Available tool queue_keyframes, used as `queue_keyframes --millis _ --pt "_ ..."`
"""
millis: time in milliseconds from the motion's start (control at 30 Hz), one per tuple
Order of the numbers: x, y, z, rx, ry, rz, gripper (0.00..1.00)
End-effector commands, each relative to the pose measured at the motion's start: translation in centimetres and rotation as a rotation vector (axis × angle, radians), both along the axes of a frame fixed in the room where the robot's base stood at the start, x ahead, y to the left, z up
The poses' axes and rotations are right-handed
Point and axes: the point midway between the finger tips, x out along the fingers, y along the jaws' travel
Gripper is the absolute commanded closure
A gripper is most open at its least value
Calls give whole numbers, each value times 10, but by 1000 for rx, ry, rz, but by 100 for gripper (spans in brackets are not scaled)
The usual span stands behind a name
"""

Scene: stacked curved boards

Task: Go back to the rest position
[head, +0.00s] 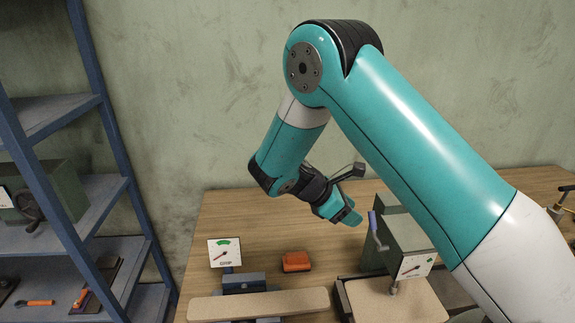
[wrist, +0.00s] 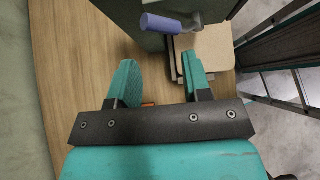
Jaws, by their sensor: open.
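My gripper (head: 346,214) is raised above the back of the wooden table (head: 225,215), behind and left of a grey-green machine (head: 409,232). The blue handle (head: 376,231) of the machine shows beyond the fingers in the wrist view (wrist: 163,23). My arm covers part of the machine's right side in the head view.
A long tan board (head: 258,304) lies across a dark blue fixture (head: 243,281) at the front. A gauge (head: 224,253) and an orange-red block (head: 296,262) stand behind it. A tan pad (head: 390,303) lies under the machine. A blue shelf rack (head: 95,150) stands left.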

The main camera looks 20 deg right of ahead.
Motion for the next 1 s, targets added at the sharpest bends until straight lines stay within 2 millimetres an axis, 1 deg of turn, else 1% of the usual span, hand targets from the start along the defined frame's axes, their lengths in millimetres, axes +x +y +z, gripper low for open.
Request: queue_keyframes --millis 167,267,367,467,500,567,600,667,700,767,800,900,967,1000 --pt "0 4 -1 25 -26 -10 55" --pt "-3 16 -3 104 -104 -48 55" --pt "-13 39 -4 245 -222 -123 55" --pt "-33 70 0 412 -334 -224 55" --pt "-43 83 2 480 -368 -268 55" --pt "-61 102 5 578 -411 -335 55" --pt "-75 115 8 643 -433 -381 55" --pt "-98 134 12 737 -455 -449 55" --pt "-114 146 15 795 -462 -495 55" --pt "-138 162 18 873 -462 -555 55" --pt "-154 171 21 917 -457 -592 55" --pt "-187 188 25 998 -436 -664 55" --pt "-202 195 27 1030 -423 -694 55" --pt "-209 198 28 1044 -416 -708 58"
